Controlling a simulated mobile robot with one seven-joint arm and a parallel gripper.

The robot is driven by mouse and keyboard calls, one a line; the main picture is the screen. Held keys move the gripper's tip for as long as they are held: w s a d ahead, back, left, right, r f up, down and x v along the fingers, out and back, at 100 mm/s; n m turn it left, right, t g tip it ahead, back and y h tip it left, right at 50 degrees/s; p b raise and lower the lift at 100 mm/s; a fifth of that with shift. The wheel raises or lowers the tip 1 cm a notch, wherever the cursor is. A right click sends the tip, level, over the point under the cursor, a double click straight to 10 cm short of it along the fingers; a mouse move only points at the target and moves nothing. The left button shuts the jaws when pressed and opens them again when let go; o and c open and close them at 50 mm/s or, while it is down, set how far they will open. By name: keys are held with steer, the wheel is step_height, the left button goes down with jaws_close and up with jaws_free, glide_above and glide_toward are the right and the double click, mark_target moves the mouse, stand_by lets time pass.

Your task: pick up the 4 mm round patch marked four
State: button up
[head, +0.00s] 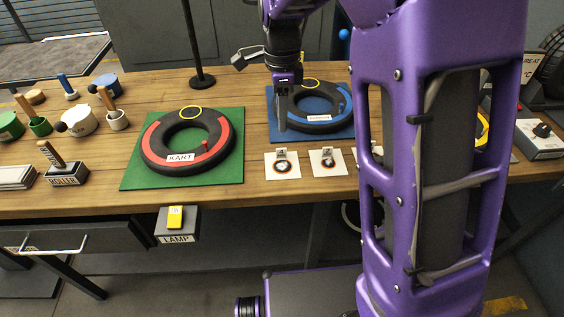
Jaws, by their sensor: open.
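A third white card (376,149) is mostly hidden behind my arm. The marks on the cards are too small to read, so I cannot tell which patch is marked four. My gripper (283,125) is open, pointing down, above and behind the left card, in front of the left part of the blue mat. No patch shows in it.
A tyre labelled KART (186,140) lies on a green mat (226,176) to the left. Another tyre (318,107) lies on a blue mat (285,134) behind the cards. A roller block (66,174) and several pots stand left. A lamp switch (176,220) hangs at the front edge.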

mark_target(281, 149)
step_height(281, 149, down, 4)
steer(key=shift+r, duration=0.1)
steer(key=f, duration=0.2)
steer(key=f+b, duration=0.1)
steer(key=f, duration=0.2)
steer(key=shift+s+a, duration=0.1)
steer(key=shift+s, duration=0.1)
steer(key=shift+c, duration=0.3)
jaws_close()
